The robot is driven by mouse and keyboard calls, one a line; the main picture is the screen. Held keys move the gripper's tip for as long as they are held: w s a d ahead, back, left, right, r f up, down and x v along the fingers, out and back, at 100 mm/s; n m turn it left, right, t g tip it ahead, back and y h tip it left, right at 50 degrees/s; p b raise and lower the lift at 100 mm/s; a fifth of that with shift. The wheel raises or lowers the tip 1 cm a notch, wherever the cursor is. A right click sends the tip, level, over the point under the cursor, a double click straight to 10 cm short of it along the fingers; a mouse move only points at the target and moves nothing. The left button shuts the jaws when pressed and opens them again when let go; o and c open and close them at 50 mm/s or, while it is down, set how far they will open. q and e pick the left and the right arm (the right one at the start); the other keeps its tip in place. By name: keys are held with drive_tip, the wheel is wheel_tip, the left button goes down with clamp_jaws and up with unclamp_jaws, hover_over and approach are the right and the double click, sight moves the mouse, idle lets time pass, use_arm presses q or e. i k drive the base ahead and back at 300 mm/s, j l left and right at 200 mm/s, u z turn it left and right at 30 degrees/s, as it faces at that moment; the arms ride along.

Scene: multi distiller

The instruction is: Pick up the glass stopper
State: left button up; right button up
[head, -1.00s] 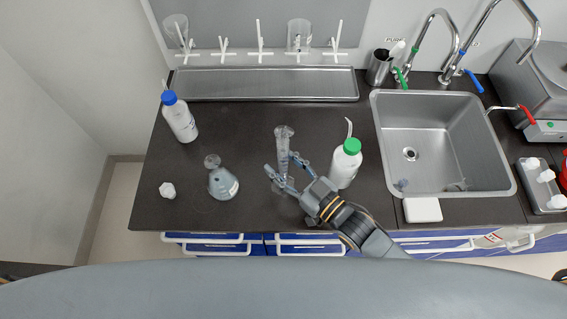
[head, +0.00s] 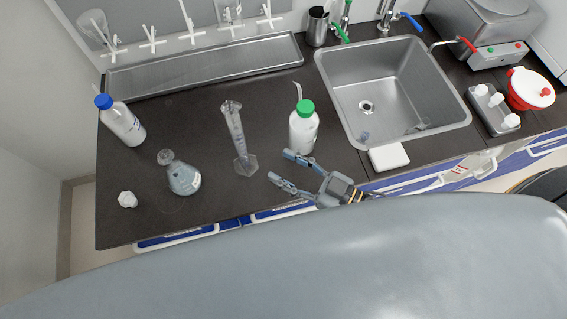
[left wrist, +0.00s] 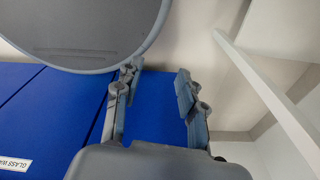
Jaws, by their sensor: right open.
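A small whitish faceted piece (head: 127,200), which looks like the glass stopper, lies on the dark counter near its left front corner in the head view. A glass flask (head: 184,179) with bluish contents stands to its right. My right gripper (head: 280,165) is open and empty at the counter's front edge, well to the right of the stopper. My left gripper shows only in the left wrist view (left wrist: 158,72). Its fingers are apart with nothing between them, in front of blue drawer fronts, and the stopper is not in that view.
A graduated cylinder (head: 237,140) stands between the flask and a green-capped bottle (head: 303,128). A blue-capped bottle (head: 122,122) stands behind the stopper. A metal tray (head: 205,66) runs along the back. A sink (head: 390,90) is at right. Counter around the stopper is clear.

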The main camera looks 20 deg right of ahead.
sight(126, 198)
drive_tip(key=u, duration=1.25)
